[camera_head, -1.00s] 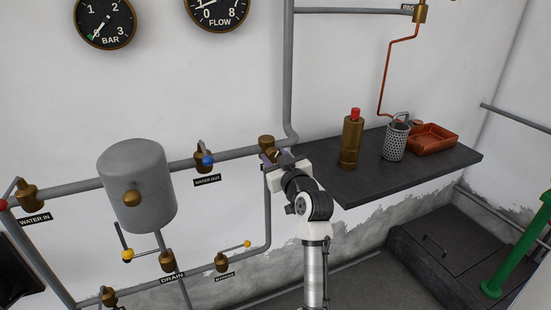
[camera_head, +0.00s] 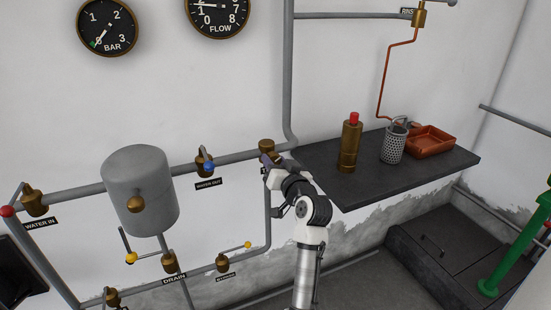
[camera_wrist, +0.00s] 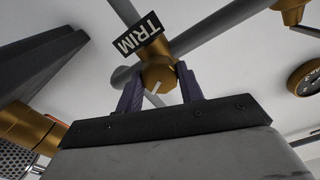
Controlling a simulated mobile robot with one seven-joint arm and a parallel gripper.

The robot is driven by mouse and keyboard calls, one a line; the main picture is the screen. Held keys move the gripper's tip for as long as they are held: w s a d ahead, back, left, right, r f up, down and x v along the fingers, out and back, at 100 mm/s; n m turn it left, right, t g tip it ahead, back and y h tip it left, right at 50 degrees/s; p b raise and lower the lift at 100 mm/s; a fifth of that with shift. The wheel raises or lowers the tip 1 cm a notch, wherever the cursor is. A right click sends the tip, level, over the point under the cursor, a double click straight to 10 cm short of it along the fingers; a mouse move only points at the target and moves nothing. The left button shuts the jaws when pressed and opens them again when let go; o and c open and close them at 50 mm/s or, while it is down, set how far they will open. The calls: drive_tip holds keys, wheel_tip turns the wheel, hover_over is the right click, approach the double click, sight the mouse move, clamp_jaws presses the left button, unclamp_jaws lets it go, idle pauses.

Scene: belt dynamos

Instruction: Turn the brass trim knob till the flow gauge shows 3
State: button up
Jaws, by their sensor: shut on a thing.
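The brass trim knob (camera_wrist: 158,76) is in the wrist view, with a pale mark on its face and a TRIM label (camera_wrist: 138,40) beside it. My gripper (camera_wrist: 160,90) has its two purple fingers on either side of the knob, shut on it. In the head view my gripper (camera_head: 268,161) is at the brass fitting (camera_head: 267,145) on the pipe, and hides most of the knob. The flow gauge (camera_head: 218,12) is at the top edge, its upper part cut off. Its pale needle points left, a little above the 0; the exact reading is unclear.
A dark shelf (camera_head: 385,180) right of my gripper bears a brass bottle (camera_head: 349,147), a perforated cup (camera_head: 393,146) and a copper tray (camera_head: 431,141). A grey tank (camera_head: 140,190) and the WATER OUT valve (camera_head: 205,161) are to the left. The bar gauge (camera_head: 107,27) hangs above.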

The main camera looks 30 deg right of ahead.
drive_tip(key=m+p, duration=0.3)
drive_tip(key=m, duration=0.2)
drive_tip(key=shift+r+m, duration=0.1)
drive_tip(key=shift+m, duration=0.2)
drive_tip(key=m+p, duration=0.3)
drive_tip(key=m, duration=0.1)
drive_tip(key=shift+m+p, duration=0.3)
drive_tip(key=shift+m, duration=0.1)
drive_tip(key=shift+f, duration=0.2)
drive_tip(key=o, duration=1)
drive_tip(key=shift+s, duration=0.15)
drive_tip(key=s+a+b, duration=0.2)
drive_tip(key=s+b, duration=0.1)
drive_tip(key=s, duration=1)
drive_tip(key=shift+s, duration=0.2)
